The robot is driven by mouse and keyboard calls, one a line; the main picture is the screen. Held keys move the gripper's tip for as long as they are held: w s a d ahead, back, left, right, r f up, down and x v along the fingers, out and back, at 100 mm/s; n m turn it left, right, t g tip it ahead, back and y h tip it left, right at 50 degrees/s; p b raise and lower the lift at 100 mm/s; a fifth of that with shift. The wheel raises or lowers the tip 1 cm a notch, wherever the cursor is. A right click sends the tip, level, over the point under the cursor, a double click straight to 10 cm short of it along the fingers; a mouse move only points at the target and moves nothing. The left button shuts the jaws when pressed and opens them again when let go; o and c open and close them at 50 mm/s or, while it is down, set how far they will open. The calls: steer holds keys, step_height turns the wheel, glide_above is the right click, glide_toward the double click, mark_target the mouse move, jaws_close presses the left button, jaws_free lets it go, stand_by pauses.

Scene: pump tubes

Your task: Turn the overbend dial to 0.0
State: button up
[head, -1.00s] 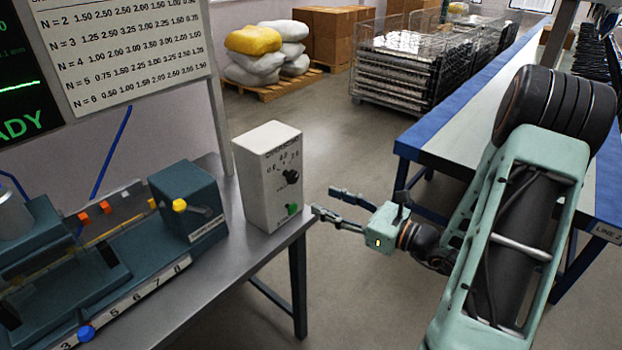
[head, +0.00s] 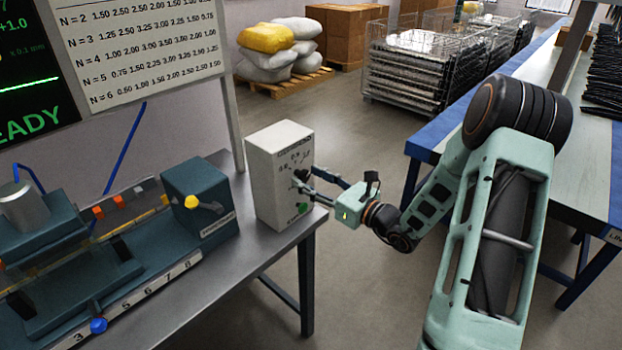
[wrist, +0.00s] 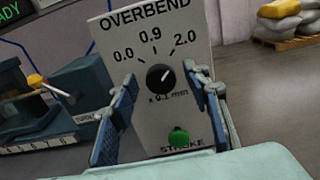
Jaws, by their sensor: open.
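The overbend dial (wrist: 160,78) is a round black knob on the front of a white box (wrist: 178,35). Its scale reads 0.0, 0.9 and 2.0 from left to right. A small pale mark on the knob points up and right, away from 0.0. My gripper (wrist: 160,76) is open, with one blue-padded finger on each side of the dial; I see gaps between pads and knob. In the head view my gripper (head: 306,180) is at the box front (head: 268,170), and its fingers partly hide the dial.
A green stroke button (wrist: 179,137) sits below the dial. The box stands near the edge of a metal bench (head: 190,290), beside a teal machine (head: 200,200) with a yellow knob. A blue-edged table (head: 440,135) is to the right, with open floor between.

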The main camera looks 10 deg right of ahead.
steer(key=shift+c, duration=0.6)
steer(key=c, duration=1)
